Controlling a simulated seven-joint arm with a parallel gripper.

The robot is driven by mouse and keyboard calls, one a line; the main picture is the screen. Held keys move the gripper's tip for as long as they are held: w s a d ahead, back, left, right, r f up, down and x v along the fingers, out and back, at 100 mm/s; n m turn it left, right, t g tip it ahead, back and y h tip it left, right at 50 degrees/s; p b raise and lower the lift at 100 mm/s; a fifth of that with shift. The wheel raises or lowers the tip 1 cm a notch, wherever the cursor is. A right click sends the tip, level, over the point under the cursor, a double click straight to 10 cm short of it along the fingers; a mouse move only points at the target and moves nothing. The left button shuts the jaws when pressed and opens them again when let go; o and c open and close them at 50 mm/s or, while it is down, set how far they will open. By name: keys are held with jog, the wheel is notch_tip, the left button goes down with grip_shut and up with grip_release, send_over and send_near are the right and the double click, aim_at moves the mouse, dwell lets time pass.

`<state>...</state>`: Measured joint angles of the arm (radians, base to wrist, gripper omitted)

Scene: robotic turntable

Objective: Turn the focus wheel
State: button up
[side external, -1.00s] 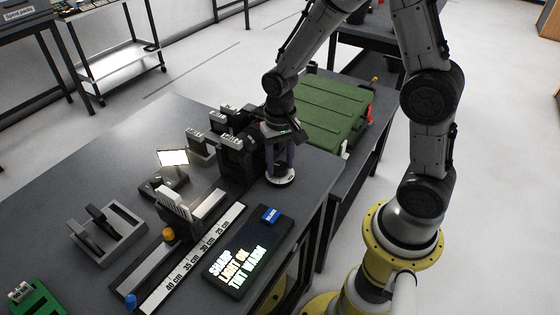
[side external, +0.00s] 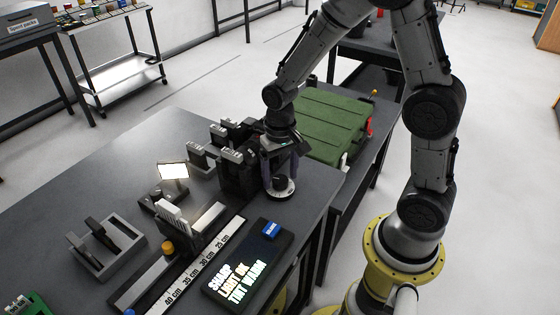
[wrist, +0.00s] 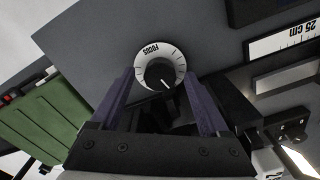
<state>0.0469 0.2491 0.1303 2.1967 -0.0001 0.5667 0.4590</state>
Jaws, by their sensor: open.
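The focus wheel is a black knob on a white dial marked FOCUS; the wheel (side external: 280,184) stands at the right edge of the bench, and it also shows in the wrist view (wrist: 160,73). A white pointer line on the knob points down and slightly right in the wrist view. My gripper (wrist: 160,88) is open, with its two purple fingers on either side of the lower part of the dial. In the side external view my gripper (side external: 280,166) is over the wheel. I cannot tell whether a finger touches the knob.
A display (side external: 247,265) reads SHARP, LIGHT OK, TINT WARM. A scale rail (side external: 204,262) runs beside it. Black holders (side external: 236,165) stand close left of my gripper. A green case (side external: 325,120) lies behind. A grey rack (side external: 108,248) sits at the left.

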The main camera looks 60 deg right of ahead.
aim_at(280, 179)
notch_tip(280, 179, up, 14)
jog(key=shift+f, duration=0.2)
dwell(0.4)
jog(key=s+a+r+n+t, duration=0.1)
jog(key=s+r+t, duration=0.2)
jog(key=s+r, duration=0.45)
jog(key=s+f+n+t, duration=0.2)
jog(key=s+f+n, duration=0.1)
jog(key=s, duration=0.5)
jog(key=shift+a+n+t, duration=0.25)
jog(key=shift+n+t, duration=0.05)
jog(key=shift+n, duration=0.6)
jog(key=shift+r, duration=0.1)
dwell(1.5)
